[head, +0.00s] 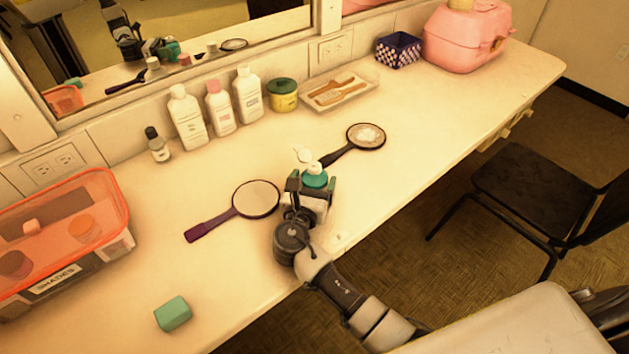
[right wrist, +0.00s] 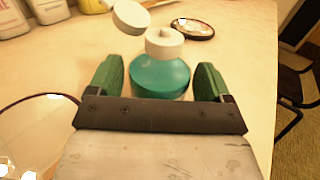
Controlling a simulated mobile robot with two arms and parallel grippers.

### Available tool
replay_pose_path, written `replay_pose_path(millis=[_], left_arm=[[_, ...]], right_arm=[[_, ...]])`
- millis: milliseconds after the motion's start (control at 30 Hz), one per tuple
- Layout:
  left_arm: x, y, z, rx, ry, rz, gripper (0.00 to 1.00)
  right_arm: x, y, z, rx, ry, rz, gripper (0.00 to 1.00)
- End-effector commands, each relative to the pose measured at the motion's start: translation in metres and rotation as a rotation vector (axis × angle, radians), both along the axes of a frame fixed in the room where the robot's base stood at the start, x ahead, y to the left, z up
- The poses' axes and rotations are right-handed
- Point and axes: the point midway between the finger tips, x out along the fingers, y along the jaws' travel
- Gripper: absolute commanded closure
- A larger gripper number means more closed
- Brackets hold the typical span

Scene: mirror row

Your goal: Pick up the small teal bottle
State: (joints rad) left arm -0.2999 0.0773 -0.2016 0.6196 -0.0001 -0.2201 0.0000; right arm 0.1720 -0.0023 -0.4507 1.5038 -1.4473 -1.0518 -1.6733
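The small teal bottle (head: 315,179) has a white cap and stands on the counter between two hand mirrors. It also shows in the right wrist view (right wrist: 160,78). My right gripper (head: 311,183) is at the bottle, with one green-padded finger on each side. In the right wrist view the gripper (right wrist: 158,76) is open, with a gap between each finger and the bottle. The bottle's lower part is hidden behind the gripper body. My left gripper is not in view.
A small white round piece (head: 303,155) is just beyond the bottle. A purple-handled mirror (head: 256,199) lies left, a black mirror (head: 366,136) behind right. White bottles (head: 187,118) line the back. An orange bin (head: 110,215) and green block (head: 173,314) are at left.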

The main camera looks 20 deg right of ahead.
Motion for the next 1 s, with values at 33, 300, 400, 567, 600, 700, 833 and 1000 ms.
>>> replay_pose_path(millis=[33, 300, 400, 567, 600, 700, 833, 1000], left_arm=[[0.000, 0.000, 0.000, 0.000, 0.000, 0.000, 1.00], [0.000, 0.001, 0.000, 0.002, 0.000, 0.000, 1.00], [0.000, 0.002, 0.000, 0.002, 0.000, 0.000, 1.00], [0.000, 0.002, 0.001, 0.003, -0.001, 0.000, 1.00], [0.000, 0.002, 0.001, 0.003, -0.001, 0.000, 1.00], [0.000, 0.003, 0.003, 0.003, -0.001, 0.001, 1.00], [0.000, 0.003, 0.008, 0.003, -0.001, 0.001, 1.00], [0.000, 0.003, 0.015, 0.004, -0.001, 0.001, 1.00]], right_arm=[[0.000, 0.000, 0.000, 0.000, 0.000, 0.000, 0.28], [0.000, 0.000, 0.001, 0.000, -0.001, 0.000, 0.64], [0.000, 0.001, 0.001, 0.000, -0.001, 0.000, 0.64], [0.000, 0.001, 0.003, 0.001, -0.002, 0.000, 0.64], [0.000, 0.001, 0.005, 0.001, -0.002, 0.000, 0.64], [0.000, 0.001, 0.014, 0.004, -0.004, 0.000, 0.64], [0.000, 0.001, 0.037, 0.004, -0.006, 0.000, 0.64], [-0.030, -0.007, 0.060, 0.002, -0.002, 0.001, 0.64]])
